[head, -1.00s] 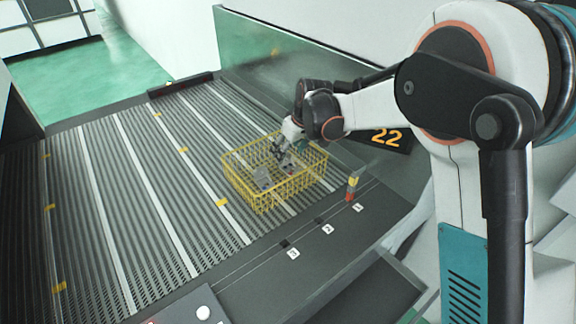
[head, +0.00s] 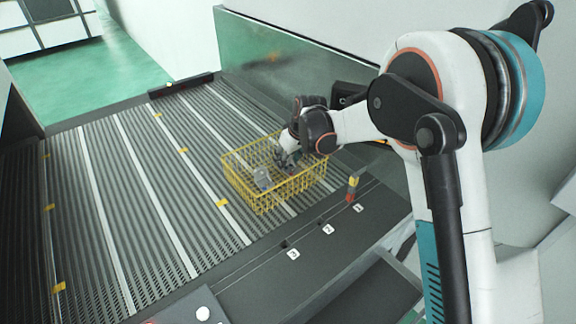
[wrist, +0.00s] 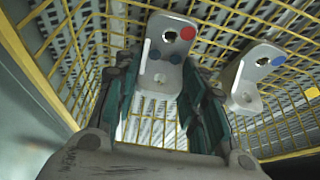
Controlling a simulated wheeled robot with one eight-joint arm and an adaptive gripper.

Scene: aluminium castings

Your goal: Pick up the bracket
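A light-grey metal L-shaped bracket (wrist: 165,60) with a red dot, blue dots and a hole stands between my fingers in the wrist view. A second grey bracket (wrist: 256,72) with a blue dot is to its right, outside my fingers. Both are in a yellow wire basket (wrist: 60,87). My gripper (wrist: 160,88) is open, with one dark-green finger on each side of the red-dotted bracket; contact is not clear. In the head view, my gripper (head: 284,162) reaches down into the basket (head: 262,207), and a grey bracket (head: 262,180) shows at its left.
The basket stands on a ribbed roller conveyor (head: 150,190) with light strips and yellow marks. Its wire walls rise close around my gripper. A red-and-yellow post (head: 352,187) is right of it. A green side panel (head: 270,60) rises behind. The conveyor's left is clear.

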